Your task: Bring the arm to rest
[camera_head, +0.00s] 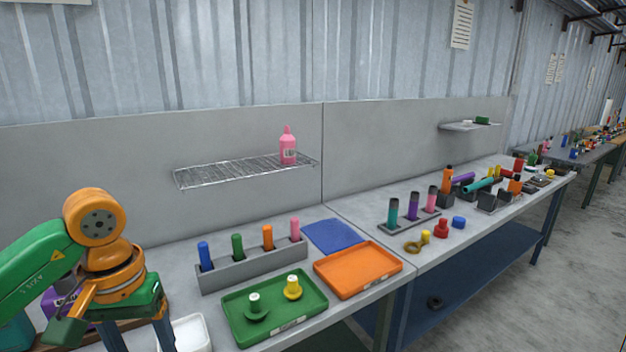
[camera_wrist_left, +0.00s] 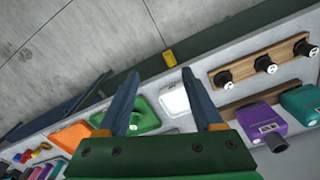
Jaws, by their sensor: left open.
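My left arm, green and orange, comes in from the left in the head view. Its left gripper (camera_head: 138,338) points down over the left end of the bench, its fingertips partly cut off by the lower frame edge. In the left wrist view the two blue-grey fingers of the left gripper (camera_wrist_left: 166,84) stand wide apart with nothing held between them. A white tray (camera_wrist_left: 173,103) shows beyond and between the fingers, apart from them as far as I can tell. My right gripper is not in view.
A green tray (camera_head: 235,323) holds a green and a yellow part. An orange tray (camera_head: 345,283) looks empty. A grey rack (camera_head: 225,277) holds several coloured cylinders. A wooden rack (camera_wrist_left: 228,75), a purple can (camera_wrist_left: 265,125) and a teal can (camera_wrist_left: 303,105) stand near the gripper.

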